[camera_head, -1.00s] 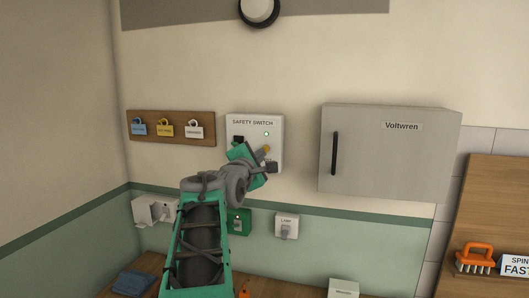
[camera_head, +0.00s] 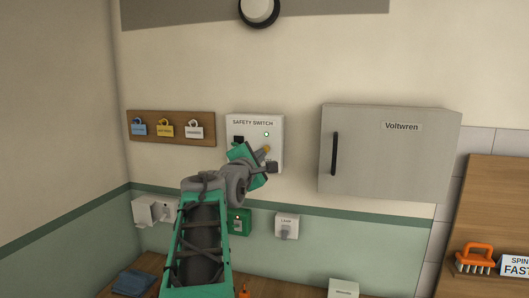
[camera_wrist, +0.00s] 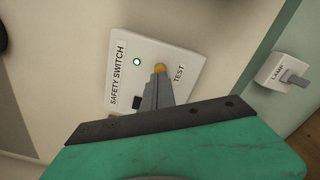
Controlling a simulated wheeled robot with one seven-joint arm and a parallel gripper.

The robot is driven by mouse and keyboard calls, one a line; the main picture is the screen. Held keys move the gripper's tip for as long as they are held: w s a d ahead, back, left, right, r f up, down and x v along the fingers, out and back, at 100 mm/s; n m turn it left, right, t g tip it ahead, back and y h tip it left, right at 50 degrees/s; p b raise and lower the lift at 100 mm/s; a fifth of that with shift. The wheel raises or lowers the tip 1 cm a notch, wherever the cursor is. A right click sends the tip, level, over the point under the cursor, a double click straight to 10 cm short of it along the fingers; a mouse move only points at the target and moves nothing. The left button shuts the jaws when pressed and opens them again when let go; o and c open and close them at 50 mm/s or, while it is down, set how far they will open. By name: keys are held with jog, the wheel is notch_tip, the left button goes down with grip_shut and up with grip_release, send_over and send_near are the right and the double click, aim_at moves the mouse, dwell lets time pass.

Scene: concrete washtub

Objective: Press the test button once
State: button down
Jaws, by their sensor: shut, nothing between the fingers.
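The white safety switch box (camera_head: 275,125) is on the wall, labelled SAFETY SWITCH. Its small indicator light (camera_head: 266,134) is lit green, and also shows in the wrist view (camera_wrist: 137,62). The yellow test button (camera_wrist: 160,67) sits beside the word TEST; it also shows in the head view (camera_head: 267,149). My gripper (camera_wrist: 159,77) is shut and empty, its fingertips right at the button's near edge in the wrist view. I cannot tell whether they touch it. A black switch (camera_head: 239,139) is on the box's left side, partly hidden by my fingers in the wrist view.
A grey Voltwren cabinet (camera_head: 385,155) stands out from the wall to the right. A tag board (camera_head: 172,128) hangs to the left. Below are a green box (camera_head: 239,222) and a lamp switch (camera_head: 286,225). Wall between box and cabinet is clear.

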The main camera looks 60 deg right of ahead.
jog(key=shift+w+d+p, duration=0.15)
jog(key=shift+d+p, duration=0.15)
jog(key=shift+d, duration=0.65)
jog(key=shift+s+a+b, duration=0.2)
jog(key=shift+a+b, duration=0.4)
jog(key=shift+a, duration=0.45)
jog(key=a, duration=0.1)
jog(key=a+b, duration=0.1)
jog(key=a, duration=0.1)
jog(key=a+b, duration=0.1)
jog(key=a, duration=0.1)
jog(key=shift+s, duration=0.4)
